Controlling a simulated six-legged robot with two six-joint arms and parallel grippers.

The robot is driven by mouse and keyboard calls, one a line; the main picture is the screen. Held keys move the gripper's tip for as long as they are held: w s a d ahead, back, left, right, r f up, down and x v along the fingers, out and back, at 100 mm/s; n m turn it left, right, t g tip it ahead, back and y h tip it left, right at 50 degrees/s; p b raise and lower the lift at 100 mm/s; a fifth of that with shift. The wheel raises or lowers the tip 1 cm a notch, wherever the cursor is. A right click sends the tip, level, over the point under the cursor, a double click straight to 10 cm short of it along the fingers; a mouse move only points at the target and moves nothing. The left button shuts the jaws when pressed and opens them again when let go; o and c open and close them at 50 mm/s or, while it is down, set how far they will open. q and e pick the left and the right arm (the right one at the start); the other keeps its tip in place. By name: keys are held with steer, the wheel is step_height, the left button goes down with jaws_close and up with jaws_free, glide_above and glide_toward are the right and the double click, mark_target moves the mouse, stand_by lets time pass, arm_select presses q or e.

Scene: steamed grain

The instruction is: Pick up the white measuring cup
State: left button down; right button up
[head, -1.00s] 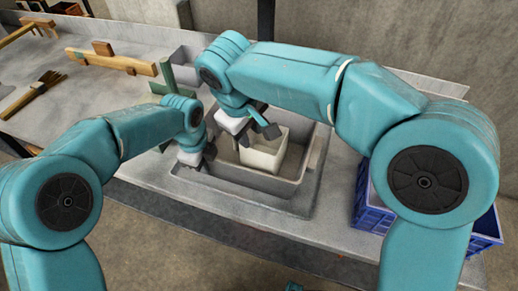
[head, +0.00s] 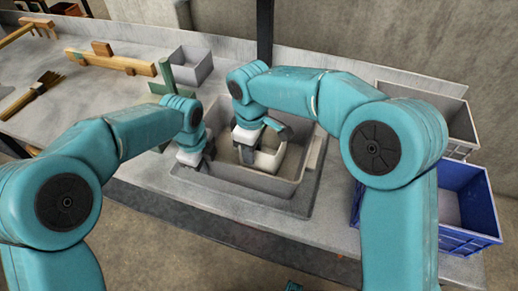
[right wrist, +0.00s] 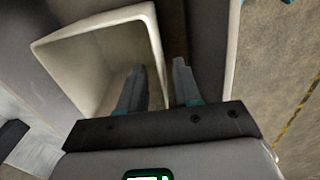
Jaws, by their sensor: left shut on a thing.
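The white measuring cup (head: 270,158), a square open-topped box, stands inside the grey tub (head: 250,189) in the counter. My right gripper (head: 264,143) is over the cup and hides part of it. In the right wrist view the cup (right wrist: 80,60) is at upper left. My right gripper (right wrist: 160,82) is open there, with one finger over the cup's opening and the other outside its near wall. Contact with the wall cannot be told. My left gripper (head: 190,164) is shut on the tub's left rim; its fingertips are mostly hidden.
A blue crate (head: 468,221) and a light grey bin (head: 432,95) stand at the right. A small grey box (head: 190,68) is behind the tub. A brush (head: 35,92) and a wooden tool (head: 110,62) lie at the left. The counter's left middle is clear.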

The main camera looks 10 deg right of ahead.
step_height(320, 180, down, 4)
steer(key=shift+a, duration=0.1)
jaws_close()
step_height(320, 180, up, 10)
steer(key=shift+r, duration=0.1)
stand_by(0.5)
